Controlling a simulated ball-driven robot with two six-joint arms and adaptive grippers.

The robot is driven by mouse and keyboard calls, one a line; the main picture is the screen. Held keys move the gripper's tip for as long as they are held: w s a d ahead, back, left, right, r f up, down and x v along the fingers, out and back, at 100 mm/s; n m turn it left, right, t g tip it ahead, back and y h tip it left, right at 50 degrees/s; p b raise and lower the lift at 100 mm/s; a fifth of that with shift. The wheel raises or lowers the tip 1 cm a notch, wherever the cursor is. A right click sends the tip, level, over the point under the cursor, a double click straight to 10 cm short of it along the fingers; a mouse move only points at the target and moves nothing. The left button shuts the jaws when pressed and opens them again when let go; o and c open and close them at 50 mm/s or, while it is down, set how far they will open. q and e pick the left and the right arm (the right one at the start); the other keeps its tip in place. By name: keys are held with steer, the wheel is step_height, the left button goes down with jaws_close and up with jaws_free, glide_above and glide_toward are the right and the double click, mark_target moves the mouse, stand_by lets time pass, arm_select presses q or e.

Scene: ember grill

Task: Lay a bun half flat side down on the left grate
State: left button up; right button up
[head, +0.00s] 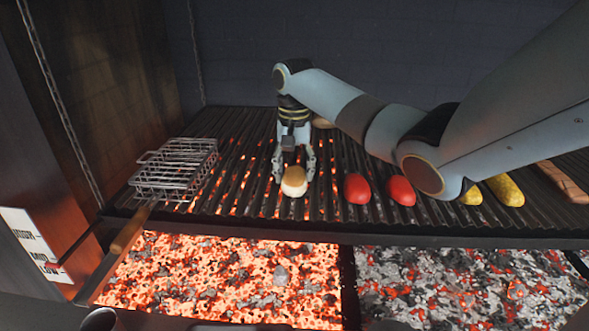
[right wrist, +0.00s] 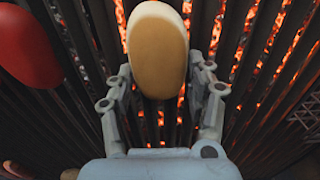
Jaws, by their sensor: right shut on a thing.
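The bun half (head: 294,182), pale cream with a golden-tan part, is at the front middle of the left grate (head: 240,190), over the bright coals. My right gripper (head: 294,172) points down with a finger on each side of it and is shut on it. In the right wrist view the bun half (right wrist: 158,50) shows a tan oval face with a paler far end, between the fingertips (right wrist: 163,78). I cannot tell whether it touches the bars or which way its flat side faces. My left gripper is not in view.
A wire basket (head: 175,170) with a wooden handle (head: 130,230) lies on the grate's left. Two red pieces (head: 357,188) (head: 401,190) sit to the right, then yellow pieces (head: 505,189) and a sausage (head: 562,182). A tan piece (head: 322,122) lies behind my arm.

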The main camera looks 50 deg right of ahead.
mark_target(294, 170)
steer(key=shift+f, duration=0.1)
steer(key=o, duration=1)
step_height(294, 170, up, 10)
steer(key=shift+f+b, duration=0.1)
steer(key=shift+b, duration=0.7)
step_height(294, 170, up, 2)
steer(key=shift+r+p, duration=0.25)
steer(key=shift+p, duration=0.85)
steer(key=shift+f, duration=0.1)
